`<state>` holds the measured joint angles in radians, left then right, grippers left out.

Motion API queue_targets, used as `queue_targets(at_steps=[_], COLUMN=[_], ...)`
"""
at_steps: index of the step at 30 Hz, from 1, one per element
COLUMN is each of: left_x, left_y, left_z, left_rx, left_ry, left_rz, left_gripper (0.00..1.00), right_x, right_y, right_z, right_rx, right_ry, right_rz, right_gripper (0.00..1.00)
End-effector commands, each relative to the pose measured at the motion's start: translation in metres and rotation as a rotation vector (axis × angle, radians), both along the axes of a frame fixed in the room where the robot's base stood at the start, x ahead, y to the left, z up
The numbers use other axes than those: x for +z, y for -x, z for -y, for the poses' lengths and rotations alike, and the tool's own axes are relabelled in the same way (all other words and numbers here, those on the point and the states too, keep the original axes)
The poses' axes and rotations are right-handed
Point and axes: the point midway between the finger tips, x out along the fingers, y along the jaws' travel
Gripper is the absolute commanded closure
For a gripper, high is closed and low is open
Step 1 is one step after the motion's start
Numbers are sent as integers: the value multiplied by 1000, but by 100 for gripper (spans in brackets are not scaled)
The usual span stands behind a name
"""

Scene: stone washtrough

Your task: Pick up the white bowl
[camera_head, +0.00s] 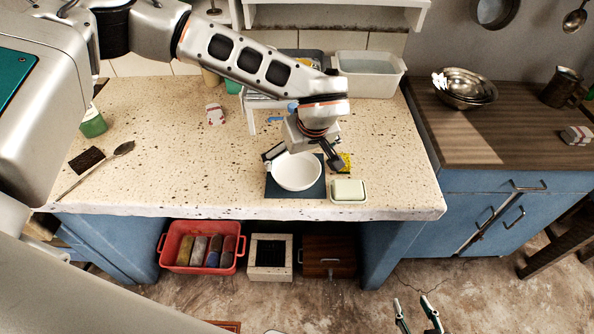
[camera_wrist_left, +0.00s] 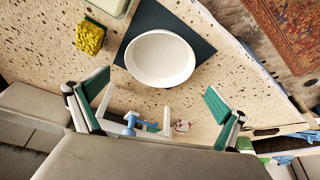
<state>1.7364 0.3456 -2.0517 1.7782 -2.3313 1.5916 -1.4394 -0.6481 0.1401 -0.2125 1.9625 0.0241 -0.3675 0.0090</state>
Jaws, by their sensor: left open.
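The white bowl (camera_head: 297,172) sits upright on a dark blue mat (camera_head: 273,187) near the front edge of the speckled stone counter. In the left wrist view the bowl (camera_wrist_left: 160,59) looks empty and lies beyond the fingertips. My left gripper (camera_head: 304,155) is open just above and behind the bowl, with its fingers spread wide toward either side. In the left wrist view the space between its fingers (camera_wrist_left: 157,106) is empty. My right gripper (camera_head: 415,306) is low in front of the counter, open and empty, with two separated fingers.
A soap dish (camera_head: 348,190) is close right of the mat, and a yellow sponge (camera_head: 345,162) is behind it. A white tub (camera_head: 368,74) stands at the back. Metal bowls (camera_head: 465,88) are on the wooden counter.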

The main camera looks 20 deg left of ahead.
Motion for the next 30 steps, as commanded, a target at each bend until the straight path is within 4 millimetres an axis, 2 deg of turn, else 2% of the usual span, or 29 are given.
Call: queue_targets(at_steps=[12, 16, 22, 23, 24, 27, 30], left_x=[-49, -56, -56, -56, -56, -56, -56], left_y=[-13, -16, -16, -16, -16, -16, -16], left_z=[-9, -11, -11, -11, -11, -11, -11], left_rx=[1, 0, 0, 0, 0, 0, 0], left_ry=[3, 4, 4, 4, 4, 4, 4], left_rz=[-2, -1, -1, -1, -1, -1, 0], left_gripper=[0, 0, 0, 3, 13, 36, 36], right_x=[6, 6, 6, 6, 6, 6, 6], right_y=[0, 0, 0, 0, 0, 0, 0], right_z=[0, 0, 0, 0, 0, 0, 0], right_rx=[0, 0, 0, 0, 0, 0, 0], right_ry=[0, 0, 0, 0, 0, 0, 0], right_rz=[1, 1, 0, 0, 0, 0, 0], right_gripper=[60, 60, 60, 60, 60, 60, 60])
